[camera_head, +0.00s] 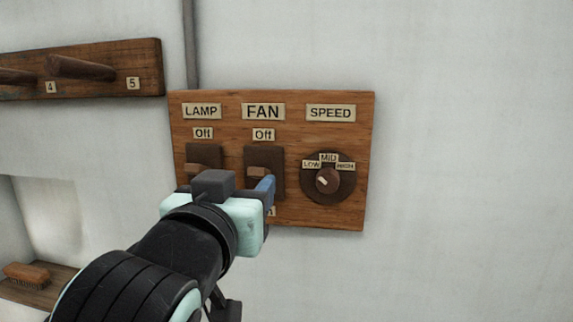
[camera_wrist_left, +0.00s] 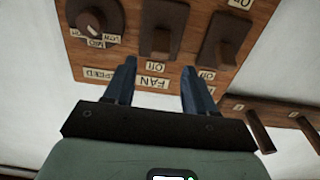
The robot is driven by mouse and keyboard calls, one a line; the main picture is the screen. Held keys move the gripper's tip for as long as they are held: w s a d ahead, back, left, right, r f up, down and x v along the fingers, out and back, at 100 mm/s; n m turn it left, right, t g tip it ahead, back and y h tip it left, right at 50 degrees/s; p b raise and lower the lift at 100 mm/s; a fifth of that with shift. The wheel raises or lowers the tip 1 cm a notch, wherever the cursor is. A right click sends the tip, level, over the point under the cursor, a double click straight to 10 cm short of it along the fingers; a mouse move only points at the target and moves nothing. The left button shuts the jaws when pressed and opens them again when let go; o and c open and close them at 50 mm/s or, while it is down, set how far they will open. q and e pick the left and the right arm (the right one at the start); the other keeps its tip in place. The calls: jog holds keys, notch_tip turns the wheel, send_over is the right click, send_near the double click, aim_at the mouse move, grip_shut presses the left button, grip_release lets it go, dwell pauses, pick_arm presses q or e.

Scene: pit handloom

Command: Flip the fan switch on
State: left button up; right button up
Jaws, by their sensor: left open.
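The fan switch (camera_head: 278,165) is a dark brown plate with a protruding lever, below the FAN label and an "Off" tag on a wooden panel (camera_head: 220,112). A tag below it is mostly covered by my gripper. In the left wrist view the panel appears upside down, with the fan switch (camera_wrist_left: 162,27) just beyond my fingertips. My left gripper (camera_head: 263,186) is in front of the lower part of the switch. Its two blue fingers (camera_wrist_left: 159,66) are apart and empty, with the FAN label between them in the picture. Contact with the lever cannot be told. My right gripper is not in view.
The lamp switch (camera_head: 203,155) is close on the left, partly behind my gripper. The round speed knob (camera_head: 327,180) is on the right. A peg rack (camera_head: 105,83) hangs at upper left. A brush (camera_head: 27,272) lies on a shelf at lower left. The right wall is clear.

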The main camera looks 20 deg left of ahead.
aim_at(256, 173)
pick_arm(q)
jog(key=p+x, duration=0.1)
jog(key=x, duration=0.5)
jog(key=shift+w, duration=0.1)
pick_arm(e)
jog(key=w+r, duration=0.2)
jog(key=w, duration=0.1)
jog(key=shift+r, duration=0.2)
